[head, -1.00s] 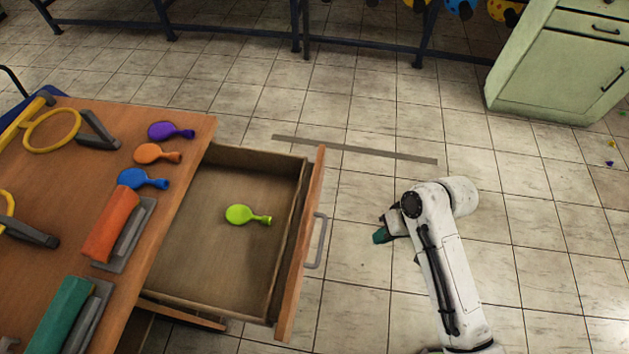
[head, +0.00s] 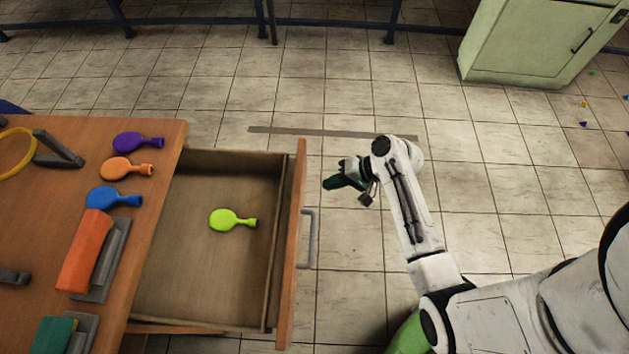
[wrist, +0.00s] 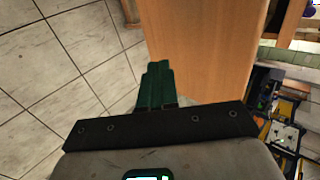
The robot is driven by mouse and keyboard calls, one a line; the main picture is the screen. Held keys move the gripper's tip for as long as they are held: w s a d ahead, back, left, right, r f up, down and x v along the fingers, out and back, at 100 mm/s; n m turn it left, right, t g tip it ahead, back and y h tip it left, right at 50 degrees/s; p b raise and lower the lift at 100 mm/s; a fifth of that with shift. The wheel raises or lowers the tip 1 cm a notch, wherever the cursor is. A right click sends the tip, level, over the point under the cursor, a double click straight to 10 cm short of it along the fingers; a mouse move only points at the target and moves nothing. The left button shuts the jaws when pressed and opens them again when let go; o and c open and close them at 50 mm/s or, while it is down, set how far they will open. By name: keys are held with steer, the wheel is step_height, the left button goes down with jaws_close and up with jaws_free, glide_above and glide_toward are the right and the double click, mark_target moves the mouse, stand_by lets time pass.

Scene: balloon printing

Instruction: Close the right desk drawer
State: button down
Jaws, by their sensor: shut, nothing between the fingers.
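The desk drawer (head: 190,285) is pulled far out of the wooden desk (head: 155,205). A lime green balloon (head: 232,220) lies inside it. The drawer's wooden front (head: 291,290) carries a grey bar handle (head: 308,240). My gripper (head: 328,184) is to the right of the drawer front, above the handle in the picture, and apart from it as far as the head view shows. In the wrist view my green fingers (wrist: 158,82) are shut together and empty, pointing toward a wooden panel (wrist: 200,45), which looks like the drawer front.
Purple (head: 138,142), orange (head: 127,168) and blue (head: 113,197) balloons lie near the desk edge. An orange block (head: 85,250) and a green block (head: 55,338) sit beside grey holders. A green cabinet (head: 530,45) stands at the back right.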

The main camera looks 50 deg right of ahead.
steer(key=shift+w+a+f+p, duration=0.25)
steer(key=shift+w+a, duration=0.5)
steer(key=shift+w, duration=0.2)
steer(key=shift+w+a+f+p, duration=0.15)
steer(key=shift+w+a+p, duration=0.1)
steer(key=shift+w+a, duration=0.6)
steer(key=shift+w+d, duration=0.15)
steer(key=w+a+b, duration=0.2)
steer(key=w+a, duration=0.4)
steer(key=w, duration=0.2)
steer(key=w+a+b, duration=0.3)
steer(key=w+a, duration=0.3)
steer(key=w, duration=0.3)
steer(key=w+a+b, duration=0.2)
steer(key=w+a, duration=0.4)
steer(key=w, duration=0.2)
steer(key=shift+w+a+f+b, duration=0.1)
steer(key=shift+w+a+b, duration=0.6)
steer(key=shift+w+a, duration=0.1)
steer(key=shift+w, duration=0.15)
steer(key=shift+w+a+r, duration=0.1)
steer(key=shift+w+r, duration=0.05)
steer(key=shift+r, duration=0.1)
steer(key=shift+w+a+r, duration=0.1)
steer(key=shift+r, duration=0.05)
